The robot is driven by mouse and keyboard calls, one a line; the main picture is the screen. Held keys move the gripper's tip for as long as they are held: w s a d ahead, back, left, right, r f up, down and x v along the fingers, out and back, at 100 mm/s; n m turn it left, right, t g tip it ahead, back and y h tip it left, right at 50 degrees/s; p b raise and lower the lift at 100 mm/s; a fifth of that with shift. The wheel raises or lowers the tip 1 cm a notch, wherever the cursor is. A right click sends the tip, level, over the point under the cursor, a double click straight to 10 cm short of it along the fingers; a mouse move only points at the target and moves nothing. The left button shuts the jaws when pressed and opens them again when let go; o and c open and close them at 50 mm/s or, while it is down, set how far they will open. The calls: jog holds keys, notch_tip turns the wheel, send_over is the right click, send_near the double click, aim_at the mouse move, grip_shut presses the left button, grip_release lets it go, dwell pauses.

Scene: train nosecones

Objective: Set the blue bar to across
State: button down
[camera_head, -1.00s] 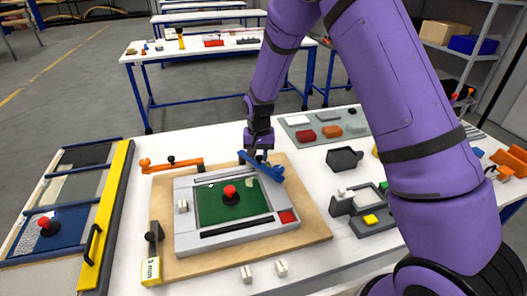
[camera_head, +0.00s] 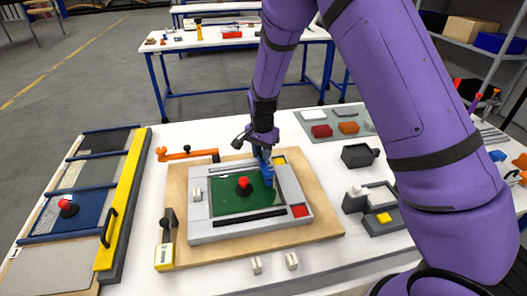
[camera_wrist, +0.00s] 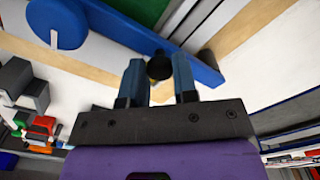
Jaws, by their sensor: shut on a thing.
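The blue bar (camera_head: 267,174) is at the top right of the grey frame (camera_head: 207,234), over the right edge of the green panel (camera_head: 222,203). In the head view it runs roughly from back to front, partly hidden by my gripper (camera_head: 264,150). In the wrist view the blue bar (camera_wrist: 115,22) runs slantwise, with a round blue end at the upper left. My gripper (camera_wrist: 160,72) has its two fingers either side of a small dark knob (camera_wrist: 160,67) at the bar's edge, and is shut on it.
A red knob (camera_head: 243,183) stands on the green panel close left of the bar. An orange lever (camera_head: 187,153) lies behind left, and a yellow-ended lever (camera_head: 165,256) at the left. A dark grey box (camera_head: 359,155) and a grey fixture (camera_head: 380,220) stand to the right.

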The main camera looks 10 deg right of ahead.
jog(key=shift+a, duration=0.1)
jog(key=c, duration=0.9)
grip_release()
jog(key=shift+r, duration=0.15)
notch_tip(320, 180, up, 11)
jog(key=shift+f, duration=0.2)
jog(key=shift+r, duration=0.1)
jog(key=s+d+r+n+t, duration=0.1)
jog(key=s+d+r, duration=0.25)
jog(key=r, duration=0.25)
jog(key=s+d+r+n+y, duration=0.1)
jog(key=s+d+r+n, duration=0.15)
jog(key=s+r, duration=0.3)
jog(key=s+d+r+n+t, duration=0.1)
jog(key=s+d+r, duration=0.3)
jog(key=r, duration=0.2)
jog(key=s+d+r+n+t, duration=0.1)
jog(key=s+d+r+n, duration=0.1)
jog(key=s, duration=0.8)
jog(key=s+d+r+n+t+h, duration=0.1)
jog(key=s+d+r+n+t, duration=0.1)
jog(key=s, duration=0.9)
jog(key=shift+d+r+n, duration=0.35)
jog(key=shift+d+r, duration=0.25)
jog(key=shift+d, duration=0.45)
